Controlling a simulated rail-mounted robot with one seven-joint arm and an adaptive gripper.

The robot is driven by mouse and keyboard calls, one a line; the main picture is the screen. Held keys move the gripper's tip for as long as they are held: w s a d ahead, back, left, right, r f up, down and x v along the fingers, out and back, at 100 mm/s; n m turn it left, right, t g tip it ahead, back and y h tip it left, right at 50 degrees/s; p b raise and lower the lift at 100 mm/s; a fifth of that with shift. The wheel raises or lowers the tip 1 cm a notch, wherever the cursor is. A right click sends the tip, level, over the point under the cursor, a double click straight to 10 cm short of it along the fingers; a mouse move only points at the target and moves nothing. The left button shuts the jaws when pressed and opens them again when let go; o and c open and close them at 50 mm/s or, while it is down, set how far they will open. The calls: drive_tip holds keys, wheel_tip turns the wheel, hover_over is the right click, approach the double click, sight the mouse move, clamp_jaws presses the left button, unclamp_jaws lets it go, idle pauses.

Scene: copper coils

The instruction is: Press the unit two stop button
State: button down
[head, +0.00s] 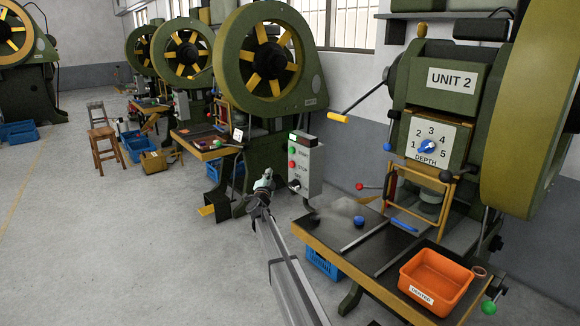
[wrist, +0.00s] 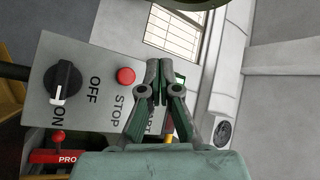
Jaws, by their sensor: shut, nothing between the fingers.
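A grey control box (head: 308,168) stands left of the press marked UNIT 2 (head: 455,78). It carries a red stop button (head: 291,164), a green button (head: 291,151) above it and a dark knob below. In the wrist view the box looks turned on its side. There the red button (wrist: 126,76) is marked STOP, and the black knob (wrist: 64,82) is marked ON and OFF. My gripper (head: 265,181) is shut and empty in front of the box. In the wrist view its fingertips (wrist: 159,78) appear just right of the red button and cover part of the START label. The green button is hidden there.
A work table with an orange crate (head: 408,288), a blue round piece (head: 359,221) and a green ball knob (head: 489,307) is at the right. A lever with a yellow grip (head: 338,118) juts out above the box. Open floor (head: 110,250) lies to the left.

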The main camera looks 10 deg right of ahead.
sight(292, 164)
drive_tip(key=shift+w+d, duration=0.1)
drive_tip(key=w+d+b, duration=0.3)
drive_tip(key=w+d, duration=0.1)
drive_tip(key=d, duration=0.3)
drive_tip(key=shift+d, duration=0.25)
drive_tip(key=shift+w+d, duration=0.1)
idle(1.5)
drive_tip(key=shift+w+d, duration=0.15)
drive_tip(key=shift+d, duration=0.1)
drive_tip(key=shift+w+d, duration=0.25)
drive_tip(key=shift+d, duration=0.25)
idle(1.1)
drive_tip(key=shift+a, duration=0.1)
drive_tip(key=shift+s+a, duration=0.5)
drive_tip(key=shift+a, duration=0.2)
